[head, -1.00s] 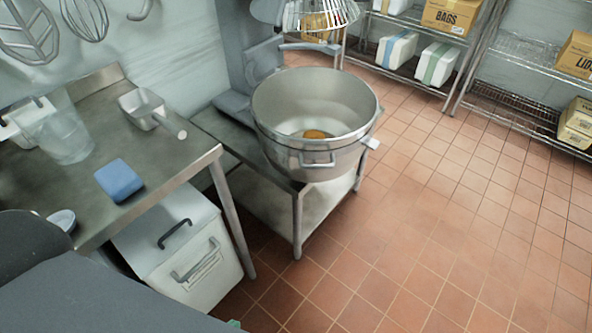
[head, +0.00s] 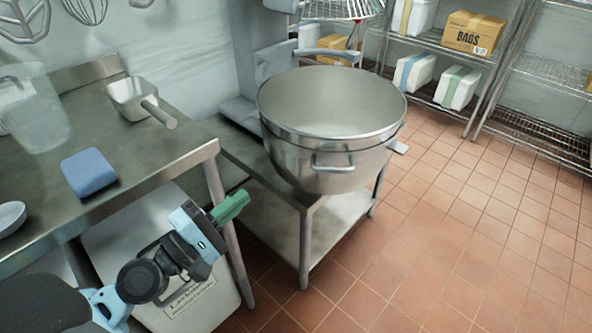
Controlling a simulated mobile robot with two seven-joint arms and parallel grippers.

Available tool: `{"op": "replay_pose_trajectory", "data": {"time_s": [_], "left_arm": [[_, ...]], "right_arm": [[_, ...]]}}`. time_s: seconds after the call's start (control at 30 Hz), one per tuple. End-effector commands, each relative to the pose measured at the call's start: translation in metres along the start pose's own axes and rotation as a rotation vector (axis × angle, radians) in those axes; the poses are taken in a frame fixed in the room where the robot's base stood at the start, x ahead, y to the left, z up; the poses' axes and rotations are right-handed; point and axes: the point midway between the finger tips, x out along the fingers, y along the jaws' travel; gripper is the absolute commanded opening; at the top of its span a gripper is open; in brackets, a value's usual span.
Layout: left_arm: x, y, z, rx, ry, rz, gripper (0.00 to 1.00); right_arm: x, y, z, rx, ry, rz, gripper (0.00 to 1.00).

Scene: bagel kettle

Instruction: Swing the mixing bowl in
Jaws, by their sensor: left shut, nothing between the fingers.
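The steel mixing bowl (head: 330,115) is large and round and stands in front of the mixer column (head: 268,65), over a low steel stand. A loop handle (head: 332,162) is on its near side, and a small lug (head: 398,147) sticks out on its right. The bowl's floor is hidden. The wire guard (head: 343,8) is above and behind the bowl, cut by the top edge. My left gripper (head: 232,206) has green fingers, shut and empty. It shows to the left of and below the bowl, apart from it. My right gripper is not in view.
A steel table (head: 120,165) at left holds a scoop (head: 138,98), a blue sponge (head: 88,172) and a clear jug (head: 32,108). A white bin (head: 150,235) sits beneath it. The low stand's leg (head: 304,248) is near my gripper. Tiled floor at right is clear.

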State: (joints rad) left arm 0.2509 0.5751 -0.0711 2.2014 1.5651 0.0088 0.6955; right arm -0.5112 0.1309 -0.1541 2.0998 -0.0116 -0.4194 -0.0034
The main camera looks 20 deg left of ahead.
Motion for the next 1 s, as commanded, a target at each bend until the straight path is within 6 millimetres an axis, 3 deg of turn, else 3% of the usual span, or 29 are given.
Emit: {"op": "replay_pose_trajectory", "data": {"time_s": [0.27, 0.77, 1.0], "left_arm": [[0.018, 0.004, 0.0, 0.003, 0.0, 0.003, 0.0], [0.104, 0.003, 0.001, 0.005, 0.0, 0.002, 0.0], [0.123, 0.002, 0.023, 0.004, 0.0, 0.0, 0.0]], "right_arm": [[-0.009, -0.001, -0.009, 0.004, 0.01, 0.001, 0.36], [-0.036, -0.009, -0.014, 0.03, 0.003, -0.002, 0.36], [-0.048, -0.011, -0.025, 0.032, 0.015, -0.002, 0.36]]}}
